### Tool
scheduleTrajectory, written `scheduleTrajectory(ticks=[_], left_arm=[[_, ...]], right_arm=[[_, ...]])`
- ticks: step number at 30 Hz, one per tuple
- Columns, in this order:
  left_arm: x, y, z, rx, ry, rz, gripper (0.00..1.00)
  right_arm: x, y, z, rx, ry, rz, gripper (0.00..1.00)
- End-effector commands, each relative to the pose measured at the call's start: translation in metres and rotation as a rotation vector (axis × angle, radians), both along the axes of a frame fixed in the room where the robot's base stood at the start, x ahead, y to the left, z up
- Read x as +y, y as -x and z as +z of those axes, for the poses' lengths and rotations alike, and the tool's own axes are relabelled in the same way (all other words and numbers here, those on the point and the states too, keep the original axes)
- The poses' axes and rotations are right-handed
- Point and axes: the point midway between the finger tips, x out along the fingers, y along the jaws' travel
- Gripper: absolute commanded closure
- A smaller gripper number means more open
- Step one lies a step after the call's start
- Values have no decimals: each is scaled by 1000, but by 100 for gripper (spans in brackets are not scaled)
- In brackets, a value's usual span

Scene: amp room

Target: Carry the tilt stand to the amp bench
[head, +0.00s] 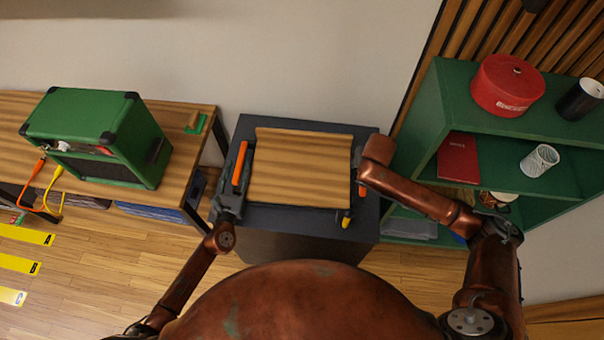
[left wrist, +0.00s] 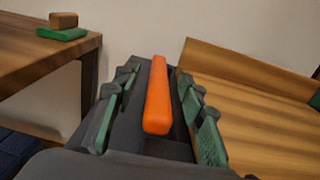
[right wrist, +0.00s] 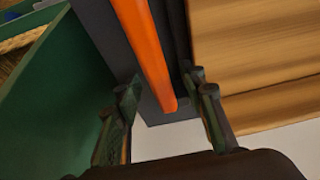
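The tilt stand (head: 300,168) has a slanted wooden top and orange side handles, and rests on a dark cabinet. My left gripper (head: 236,188) is at its left handle (head: 240,163). In the left wrist view, that orange handle (left wrist: 158,100) lies between the open fingers (left wrist: 155,112), with gaps on both sides. My right gripper (right wrist: 163,95) is open at the right handle (right wrist: 146,50), whose end lies between its fingers. In the head view my right arm hides much of that handle. The amp bench (head: 180,122) is the wooden-topped bench at left.
A green amp (head: 105,135) stands on the bench, with a small wooden block on a green base (head: 194,122) near its right end. A green shelf (head: 440,110) stands close on the right, holding a red round box (head: 507,85). Cables and yellow floor strips (head: 25,235) lie at lower left.

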Motion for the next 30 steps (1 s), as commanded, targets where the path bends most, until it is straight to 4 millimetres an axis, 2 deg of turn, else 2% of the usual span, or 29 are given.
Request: scheduleTrajectory(ticks=[5,21,30], left_arm=[[0,0,0,0,0,0,64],[0,0,0,0,0,0,100],[0,0,0,0,0,0,100]], right_arm=[[0,0,0,0,0,0,64],[0,0,0,0,0,0,100],[0,0,0,0,0,0,100]])
